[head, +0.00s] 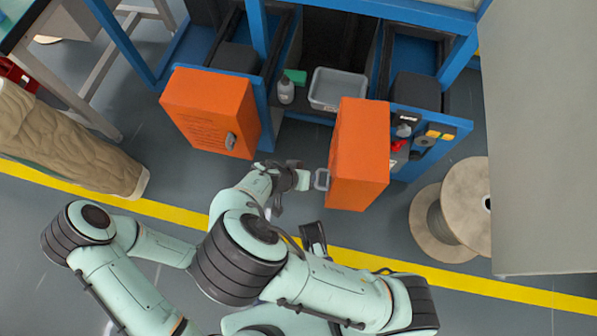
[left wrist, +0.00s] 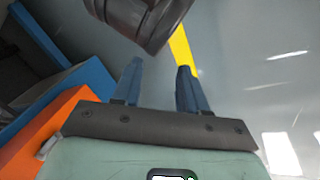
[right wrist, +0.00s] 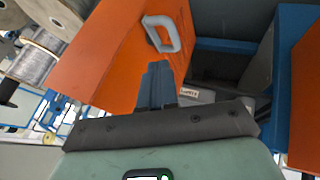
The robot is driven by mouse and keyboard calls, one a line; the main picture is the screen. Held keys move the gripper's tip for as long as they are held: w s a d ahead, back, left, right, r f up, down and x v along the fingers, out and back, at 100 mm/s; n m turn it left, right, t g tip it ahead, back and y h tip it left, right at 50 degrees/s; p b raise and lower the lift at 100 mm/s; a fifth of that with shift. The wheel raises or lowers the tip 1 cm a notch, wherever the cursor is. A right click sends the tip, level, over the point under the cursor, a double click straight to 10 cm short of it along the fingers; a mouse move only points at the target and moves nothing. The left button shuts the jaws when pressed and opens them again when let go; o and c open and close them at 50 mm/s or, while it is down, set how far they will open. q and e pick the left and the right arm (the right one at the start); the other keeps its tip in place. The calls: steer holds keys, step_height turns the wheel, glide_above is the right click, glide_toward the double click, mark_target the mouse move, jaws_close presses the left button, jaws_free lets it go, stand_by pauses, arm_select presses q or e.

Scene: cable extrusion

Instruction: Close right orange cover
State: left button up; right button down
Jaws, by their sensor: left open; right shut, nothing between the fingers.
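The right orange cover (head: 358,155) stands swung out from the blue machine, with the bay behind it exposed. Its grey handle (head: 322,180) is on its left edge. My right gripper (head: 296,180) is just left of the handle. In the right wrist view, the cover (right wrist: 115,55) and handle (right wrist: 163,34) lie beyond the shut, empty fingers (right wrist: 157,85), which appear apart from the handle. My left gripper (left wrist: 158,85) is open and empty over the floor; part of an orange cover (left wrist: 50,130) shows beside it. My arms make its place in the head view unclear.
The left orange cover (head: 210,112) also stands out from the machine. A grey tray (head: 337,88) and a bottle (head: 286,91) sit between the covers. A control panel (head: 425,135) and a cable spool (head: 465,208) are on the right. Floor is free in front.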

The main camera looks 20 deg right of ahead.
steer(key=shift+s+d+f+b, duration=0.15)
steer(key=shift+s+d, duration=0.1)
steer(key=shift+d, duration=0.45)
steer(key=shift+s+d+f+b, duration=0.1)
steer(key=shift+s+d, duration=0.2)
steer(key=shift+d, duration=0.4)
steer(key=shift+s+d+f+b, duration=0.15)
steer(key=shift+s+d, duration=0.1)
steer(key=shift+d, duration=0.45)
arm_select(q)
steer(key=shift+w+a+f+t, duration=0.15)
steer(key=shift+w+a+f, duration=0.15)
steer(key=shift+w, duration=0.2)
steer(key=shift+w+a+f+t, duration=0.15)
steer(key=shift+w+f, duration=0.15)
steer(key=shift+w, duration=0.15)
steer(key=shift+s, duration=0.15)
